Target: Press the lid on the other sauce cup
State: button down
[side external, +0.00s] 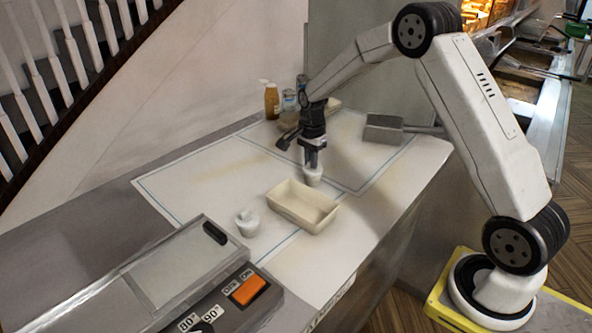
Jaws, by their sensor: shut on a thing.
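One small white sauce cup (313,178) stands on the white counter behind the tan tray, directly below my gripper (313,160). My gripper points down and is shut on what looks like a white lid at the cup's top. The fingers hide most of the lid, and I cannot tell whether it is seated on the rim. A second white sauce cup (246,225) stands to the left of the tray, with a white lid-like piece on top; its fit is too small to judge.
The tan tray (325,213) sits close in front of the gripped cup. A grey metal box with a handle (383,130) is at right. An amber bottle (271,101) and jars (290,103) stand behind. A fryer control unit (215,285) fills the front left.

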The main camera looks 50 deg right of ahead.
dwell(0.4)
jog(key=shift+c, duration=0.7)
grip_release()
jog(key=shift+r, duration=0.1)
jog(key=shift+r, duration=3.4)
grip_shut()
